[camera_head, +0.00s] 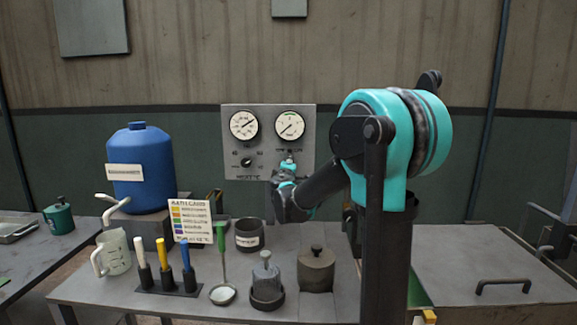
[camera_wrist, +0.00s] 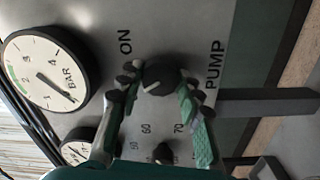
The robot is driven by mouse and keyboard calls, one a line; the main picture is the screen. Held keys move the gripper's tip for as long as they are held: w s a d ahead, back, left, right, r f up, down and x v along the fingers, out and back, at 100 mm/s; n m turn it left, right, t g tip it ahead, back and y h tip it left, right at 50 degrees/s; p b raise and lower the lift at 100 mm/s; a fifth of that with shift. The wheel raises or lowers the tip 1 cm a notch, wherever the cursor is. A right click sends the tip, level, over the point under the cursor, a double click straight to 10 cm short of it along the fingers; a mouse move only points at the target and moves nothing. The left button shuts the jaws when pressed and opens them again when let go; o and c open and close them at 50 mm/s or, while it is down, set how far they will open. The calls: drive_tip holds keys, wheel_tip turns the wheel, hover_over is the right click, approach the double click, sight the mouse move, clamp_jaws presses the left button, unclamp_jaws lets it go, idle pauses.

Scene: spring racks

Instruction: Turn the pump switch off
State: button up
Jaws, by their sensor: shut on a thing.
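The pump switch (camera_wrist: 162,76) is a dark round knob with a pale mark, on a grey panel (camera_wrist: 185,25). In the wrist view my gripper (camera_wrist: 158,88) has one finger on each side of the knob and is shut on it. The word ON is beside the left finger and PUMP beside the right one. The mark points down and left in that view, away from ON; no OFF label can be read. In the head view my gripper (camera_head: 288,168) is at the right of the panel (camera_head: 308,150) and hides the switch.
Two gauges (camera_head: 244,125) (camera_head: 290,126) and another knob (camera_head: 246,162) are on the panel. The bench below holds a blue tank (camera_head: 140,165), a label card (camera_head: 191,220), a jug (camera_head: 113,252), coloured-handled tools (camera_head: 188,266) and metal pots (camera_head: 316,268).

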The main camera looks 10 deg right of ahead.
drive_tip(key=o, duration=1.2)
drive_tip(key=shift+c, duration=0.2)
drive_tip(key=v, duration=1.2)
drive_tip(key=shift+s, duration=0.1)
